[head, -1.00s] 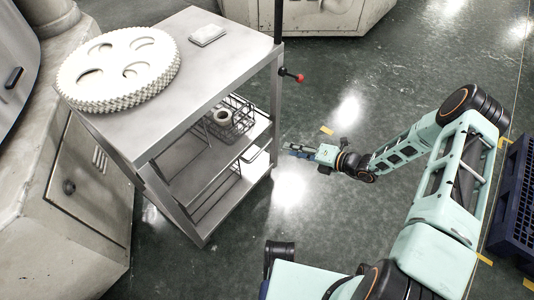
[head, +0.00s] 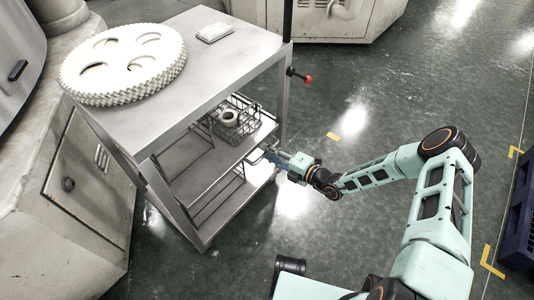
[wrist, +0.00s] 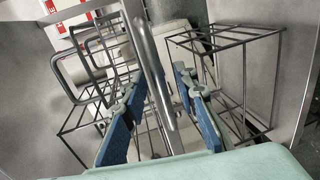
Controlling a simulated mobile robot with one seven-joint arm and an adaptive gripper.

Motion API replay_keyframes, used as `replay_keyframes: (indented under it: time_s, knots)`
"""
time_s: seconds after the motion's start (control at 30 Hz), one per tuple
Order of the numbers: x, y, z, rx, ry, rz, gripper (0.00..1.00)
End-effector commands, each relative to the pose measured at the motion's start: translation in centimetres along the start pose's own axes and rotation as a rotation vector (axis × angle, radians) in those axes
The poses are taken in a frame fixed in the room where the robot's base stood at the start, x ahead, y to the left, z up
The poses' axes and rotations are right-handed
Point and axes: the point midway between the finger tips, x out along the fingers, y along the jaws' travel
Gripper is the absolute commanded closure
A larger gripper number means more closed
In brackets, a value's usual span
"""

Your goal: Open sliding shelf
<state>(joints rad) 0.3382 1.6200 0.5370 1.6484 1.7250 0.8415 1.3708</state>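The grey metal cart (head: 235,60) has a middle sliding shelf (head: 205,175) under its top, pushed in, with a wire basket (head: 250,125) on it. The shelf's bent metal handle (wrist: 153,70) shows in the wrist view, running between the blue-padded fingers. My gripper (head: 268,154) is at the shelf's front edge on the right side of the cart. In the wrist view my gripper (wrist: 160,105) is open, with a finger on each side of the handle and gaps visible. In the head view the fingertips hide most of the handle.
A large white gear stack (head: 122,65) and a white pad (head: 215,32) lie on the cart top. A red-knobbed lever (head: 307,78) sticks out from the cart's right post. A beige machine (head: 75,190) stands close at left.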

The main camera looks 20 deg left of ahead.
Motion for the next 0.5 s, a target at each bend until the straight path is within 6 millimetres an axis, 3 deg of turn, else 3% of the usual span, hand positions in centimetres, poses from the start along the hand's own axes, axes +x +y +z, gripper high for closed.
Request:
replay_keyframes:
  time_s: [0.37, 0.5]
  knots:
    - [0.87, 0.02, 0.02, 0.001, -0.001, 0.0, 0.73]
    - [0.86, 0.01, 0.01, 0.0, -0.001, 0.0, 0.85]
